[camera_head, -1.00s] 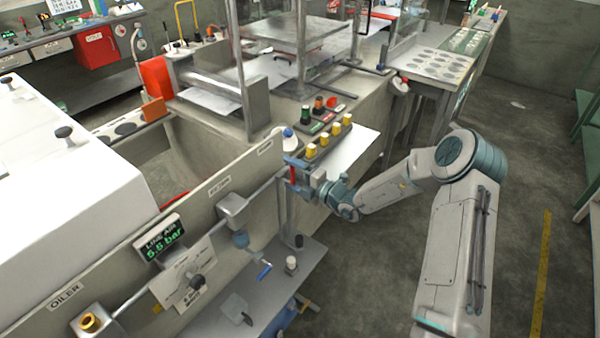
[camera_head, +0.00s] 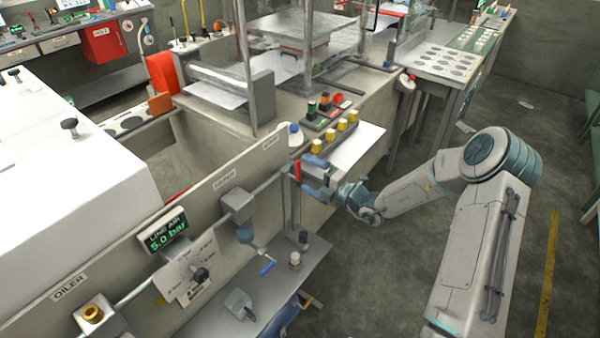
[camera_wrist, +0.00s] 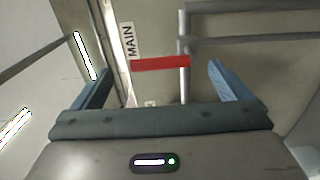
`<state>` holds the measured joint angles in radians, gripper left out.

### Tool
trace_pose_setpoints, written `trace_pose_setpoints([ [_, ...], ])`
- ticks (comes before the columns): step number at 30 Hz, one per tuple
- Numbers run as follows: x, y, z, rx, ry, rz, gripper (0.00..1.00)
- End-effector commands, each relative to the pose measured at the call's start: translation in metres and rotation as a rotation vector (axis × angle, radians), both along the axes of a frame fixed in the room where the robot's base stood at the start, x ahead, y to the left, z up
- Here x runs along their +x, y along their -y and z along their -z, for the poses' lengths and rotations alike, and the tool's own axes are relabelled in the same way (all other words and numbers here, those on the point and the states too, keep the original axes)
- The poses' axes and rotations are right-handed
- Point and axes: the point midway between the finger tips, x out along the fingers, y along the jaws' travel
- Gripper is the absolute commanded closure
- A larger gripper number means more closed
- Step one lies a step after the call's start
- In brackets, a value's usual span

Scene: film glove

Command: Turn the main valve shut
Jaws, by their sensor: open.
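The main valve's red handle (camera_head: 298,170) stands upright in the head view, by the right end of the wall pipe. In the wrist view the red handle (camera_wrist: 160,63) lies crosswise to the grey pipe (camera_wrist: 184,35), beside the label "MAIN" (camera_wrist: 130,40). My gripper (camera_head: 313,174) is open just right of the handle. In the wrist view my gripper (camera_wrist: 160,72) has its blue fingers spread on either side of the handle, with clear gaps. Whether the handle is within finger depth I cannot tell.
A display (camera_head: 165,232) reads "LINE AIR 5.0 bar". Several yellow-capped knobs (camera_head: 330,140) stand just above my gripper.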

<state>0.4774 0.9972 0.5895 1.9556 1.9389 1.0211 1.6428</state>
Motion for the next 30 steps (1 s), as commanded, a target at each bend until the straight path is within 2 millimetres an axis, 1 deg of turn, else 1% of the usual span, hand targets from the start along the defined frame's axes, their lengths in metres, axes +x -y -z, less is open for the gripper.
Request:
trace_pose_setpoints([
  [1, -0.007, 0.012, 0.002, -0.002, -0.001, 0.005, 0.03],
  [6, -0.027, 0.045, 0.002, -0.002, 0.0, 0.005, 0.03],
  [12, -0.045, 0.069, 0.001, 0.001, -0.001, 0.002, 0.03],
  [18, -0.051, 0.077, 0.0, 0.001, 0.001, 0.0, 0.03],
  [30, -0.051, 0.077, 0.0, 0.001, 0.0, 0.0, 0.03],
])
